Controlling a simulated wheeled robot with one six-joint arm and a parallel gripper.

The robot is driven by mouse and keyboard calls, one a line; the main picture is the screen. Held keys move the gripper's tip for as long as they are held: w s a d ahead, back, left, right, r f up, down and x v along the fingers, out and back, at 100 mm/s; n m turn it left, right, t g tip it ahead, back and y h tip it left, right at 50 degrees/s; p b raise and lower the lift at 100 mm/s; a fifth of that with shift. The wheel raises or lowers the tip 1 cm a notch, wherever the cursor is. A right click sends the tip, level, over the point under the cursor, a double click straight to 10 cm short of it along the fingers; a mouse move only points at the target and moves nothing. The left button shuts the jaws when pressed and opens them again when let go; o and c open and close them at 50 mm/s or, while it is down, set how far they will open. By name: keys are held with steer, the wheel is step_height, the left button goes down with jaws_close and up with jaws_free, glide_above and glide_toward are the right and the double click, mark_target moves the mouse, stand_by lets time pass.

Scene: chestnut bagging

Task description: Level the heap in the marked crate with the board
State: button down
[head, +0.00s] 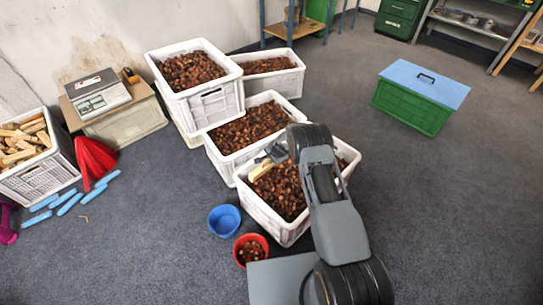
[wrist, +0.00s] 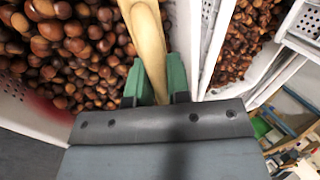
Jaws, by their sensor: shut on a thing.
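My gripper (head: 268,158) is over the left part of the nearest white crate (head: 262,213), which is full of brown chestnuts (head: 287,196). In the wrist view my gripper (wrist: 160,90) has its green fingers shut on a pale wooden board (wrist: 149,42). The board (head: 260,170) also shows in the head view, low over the chestnuts. I cannot tell whether it touches them. In the wrist view the chestnuts (wrist: 75,45) lie left of the board and the white crate wall (wrist: 188,35) right of it. A faint red patch shows on the crate's wall at lower left. My arm hides the crate's right part.
Another chestnut crate (head: 222,155) stands close behind, with more crates (head: 210,108) farther back. A blue bowl (head: 224,220) and a red bowl (head: 250,252) with chestnuts stand on the floor at front left. A green box (head: 410,107) stands at right, with free floor around it.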

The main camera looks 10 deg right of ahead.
step_height(320, 180, down, 9)
steer(key=b, duration=0.5)
steer(key=s+d, duration=0.7)
steer(key=s, duration=0.3)
steer(key=s+d, duration=0.7)
steer(key=s, duration=0.3)
step_height(320, 180, up, 10)
steer(key=p, duration=0.5)
steer(key=shift+d, duration=0.15)
steer(key=shift+r, duration=0.1)
